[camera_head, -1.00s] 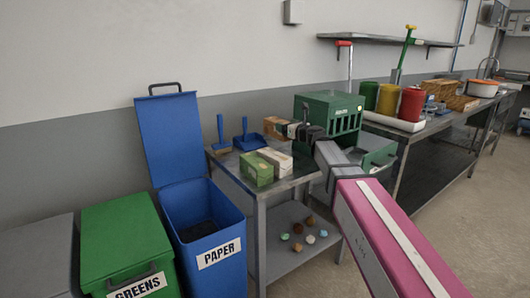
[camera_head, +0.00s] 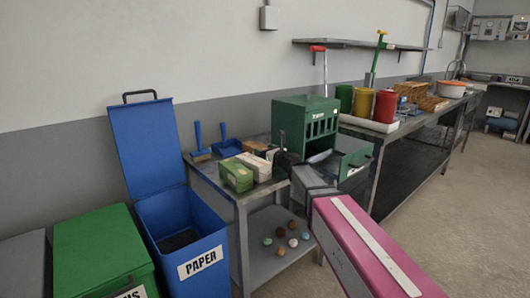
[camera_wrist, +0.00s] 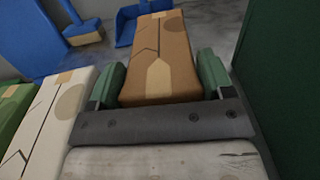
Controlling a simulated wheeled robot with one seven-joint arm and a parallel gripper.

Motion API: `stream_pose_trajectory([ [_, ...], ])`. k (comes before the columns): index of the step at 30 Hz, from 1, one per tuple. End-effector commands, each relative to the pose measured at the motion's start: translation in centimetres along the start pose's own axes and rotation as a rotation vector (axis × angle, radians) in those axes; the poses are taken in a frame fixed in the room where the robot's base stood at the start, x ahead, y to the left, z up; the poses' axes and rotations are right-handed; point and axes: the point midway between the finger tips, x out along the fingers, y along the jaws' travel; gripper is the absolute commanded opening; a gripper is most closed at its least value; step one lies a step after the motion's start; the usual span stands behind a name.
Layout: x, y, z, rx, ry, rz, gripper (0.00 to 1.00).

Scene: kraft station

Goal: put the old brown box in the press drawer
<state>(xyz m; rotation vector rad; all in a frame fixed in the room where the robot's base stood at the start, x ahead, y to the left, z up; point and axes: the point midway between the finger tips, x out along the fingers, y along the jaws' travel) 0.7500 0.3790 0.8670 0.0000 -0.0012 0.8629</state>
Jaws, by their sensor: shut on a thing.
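The brown box (camera_wrist: 160,62) sits between the two green fingers of my gripper (camera_wrist: 159,82) in the wrist view, and they are shut on it. In the head view the brown box (camera_head: 254,147) shows just left of my gripper (camera_head: 280,155), behind the white box, partly hidden. Whether it touches the table is not clear. The green press (camera_head: 306,122) stands to the right of my gripper at the back of the table. Its drawer (camera_head: 352,160) appears pulled out at the right, partly hidden by my arm.
A white box (camera_head: 256,166) and a green box (camera_head: 235,174) stand close by; the white box (camera_wrist: 50,125) is left of my gripper. A blue dustpan (camera_head: 226,148) and brush (camera_head: 199,145) lie behind. An open blue paper bin (camera_head: 182,235) stands left of the table (camera_head: 241,198).

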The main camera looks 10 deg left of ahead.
Motion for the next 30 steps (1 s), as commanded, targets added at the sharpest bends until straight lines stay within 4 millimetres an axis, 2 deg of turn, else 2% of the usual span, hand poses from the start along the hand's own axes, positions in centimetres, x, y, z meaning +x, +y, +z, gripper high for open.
stream_pose_trajectory([
  [6, 0.0, 0.0, -0.2, 0.001, 0.000, 0.000, 0.50],
  [7, 0.0, 0.0, -0.2, 0.001, 0.000, 0.000, 0.77],
  [8, 0.0, 0.0, -0.2, 0.001, 0.000, 0.000, 0.85],
  [20, -0.1, 0.0, 0.1, 0.000, 0.000, 0.000, 0.85],
  [26, -2.3, 0.1, 0.1, 0.000, 0.000, 0.000, 0.85],
  [30, -4.8, 0.1, 0.1, 0.000, 0.000, -0.002, 0.85],
])
